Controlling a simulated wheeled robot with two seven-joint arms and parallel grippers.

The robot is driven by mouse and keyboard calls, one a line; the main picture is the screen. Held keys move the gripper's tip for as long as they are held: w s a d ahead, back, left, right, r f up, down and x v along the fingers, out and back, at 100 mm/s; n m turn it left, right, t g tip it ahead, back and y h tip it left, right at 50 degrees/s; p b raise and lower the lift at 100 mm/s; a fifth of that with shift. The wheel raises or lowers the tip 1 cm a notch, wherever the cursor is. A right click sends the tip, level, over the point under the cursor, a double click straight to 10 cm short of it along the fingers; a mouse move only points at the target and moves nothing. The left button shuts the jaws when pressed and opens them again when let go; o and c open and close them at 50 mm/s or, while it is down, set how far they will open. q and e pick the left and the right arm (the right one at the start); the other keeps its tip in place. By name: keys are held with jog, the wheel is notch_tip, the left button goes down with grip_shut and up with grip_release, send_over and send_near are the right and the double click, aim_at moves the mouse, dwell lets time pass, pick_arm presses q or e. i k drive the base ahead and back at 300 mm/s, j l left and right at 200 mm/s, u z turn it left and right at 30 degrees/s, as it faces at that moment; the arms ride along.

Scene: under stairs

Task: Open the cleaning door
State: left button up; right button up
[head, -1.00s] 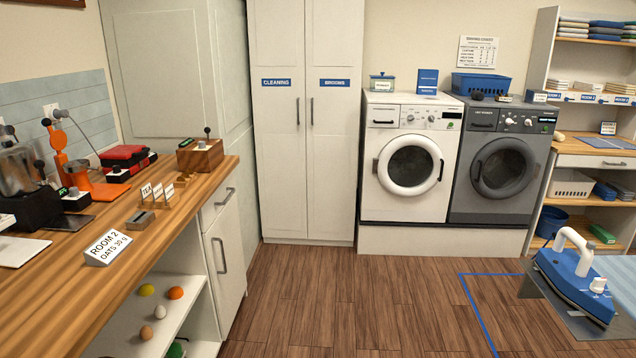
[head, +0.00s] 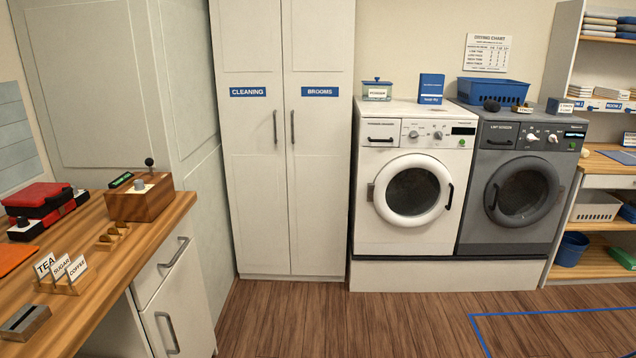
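The cleaning door (head: 250,180) is the left door of a tall white cabinet, with a blue CLEANING label (head: 248,92). It is shut. Its vertical grey bar handle (head: 275,127) is near its right edge. The brooms door (head: 318,180), with a blue BROOMS label (head: 320,92), is beside it on the right and also shut, with its handle (head: 292,127) near the centre seam. Neither of my grippers shows in the head view.
A wooden counter (head: 120,245) with boxes and small signs juts in at the left. A white washer (head: 372,235) and a grey dryer (head: 470,235) stand on a plinth right of the cabinet. The wood floor (head: 330,325) before the cabinet is clear.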

aim_at(246, 40)
jog(key=i+l+u, duration=0.1)
jog(key=i, duration=1.3)
jog(key=i+l+u, duration=0.15)
jog(key=i+u, duration=0.2)
jog(key=i, duration=0.15)
jog(key=i+l+u, duration=0.35)
jog(key=i, duration=0.15)
jog(key=i+l+u, duration=0.35)
jog(key=i, duration=0.15)
